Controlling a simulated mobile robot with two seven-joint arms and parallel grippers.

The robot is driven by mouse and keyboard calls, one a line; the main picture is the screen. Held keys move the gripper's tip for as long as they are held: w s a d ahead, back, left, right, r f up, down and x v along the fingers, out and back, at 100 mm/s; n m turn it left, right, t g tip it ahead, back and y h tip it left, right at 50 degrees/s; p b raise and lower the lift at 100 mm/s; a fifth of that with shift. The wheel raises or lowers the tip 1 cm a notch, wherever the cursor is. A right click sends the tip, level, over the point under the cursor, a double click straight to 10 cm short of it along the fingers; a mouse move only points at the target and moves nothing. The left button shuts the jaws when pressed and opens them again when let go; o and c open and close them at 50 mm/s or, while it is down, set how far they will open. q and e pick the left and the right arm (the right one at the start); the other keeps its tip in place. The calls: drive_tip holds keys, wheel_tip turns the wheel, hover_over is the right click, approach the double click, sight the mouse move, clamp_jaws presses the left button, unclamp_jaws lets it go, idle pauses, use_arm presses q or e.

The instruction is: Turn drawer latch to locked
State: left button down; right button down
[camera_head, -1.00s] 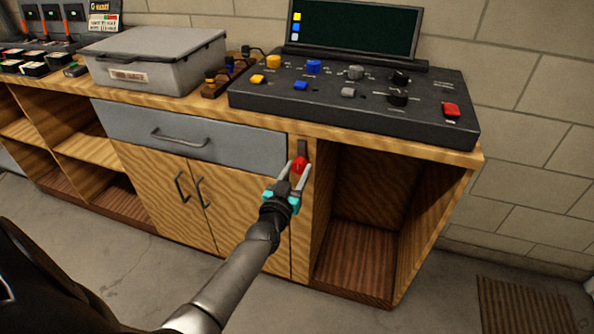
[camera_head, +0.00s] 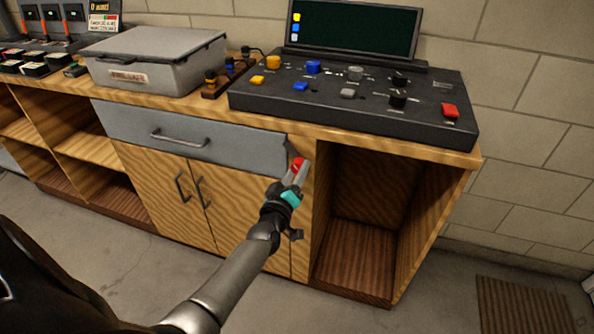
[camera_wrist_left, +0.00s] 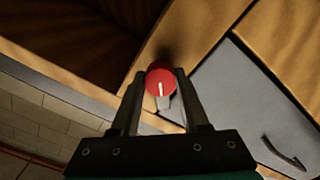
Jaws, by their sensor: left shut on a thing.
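The drawer latch is a round red knob (camera_head: 297,166) on the wooden post just right of the grey drawer (camera_head: 200,136). A dark latch bar (camera_head: 289,151) shows above and left of the knob, leaning towards the drawer's right end. The drawer front looks closed. My left gripper (camera_head: 296,167) is shut on the red knob and is rolled over to one side. In the left wrist view, the red knob (camera_wrist_left: 161,83) with a white line sits between my two fingertips (camera_wrist_left: 160,78). My right gripper is out of view.
A black control panel (camera_head: 350,118) with several knobs and a grey box (camera_head: 155,68) stand on the worktop above. Wooden doors with handles (camera_head: 182,187) lie below the drawer. An open compartment (camera_head: 362,215) is right of the post.

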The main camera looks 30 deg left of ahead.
use_arm(q)
drive_tip(key=shift+n+b, duration=0.55)
drive_tip(key=shift+n, duration=4.65)
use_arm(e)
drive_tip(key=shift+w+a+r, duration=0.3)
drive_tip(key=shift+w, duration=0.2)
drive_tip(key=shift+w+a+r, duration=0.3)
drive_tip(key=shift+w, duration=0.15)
use_arm(q)
drive_tip(key=shift+c, duration=2)
unclamp_jaws()
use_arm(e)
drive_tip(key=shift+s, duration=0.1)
use_arm(q)
drive_tip(key=shift+s, duration=0.1)
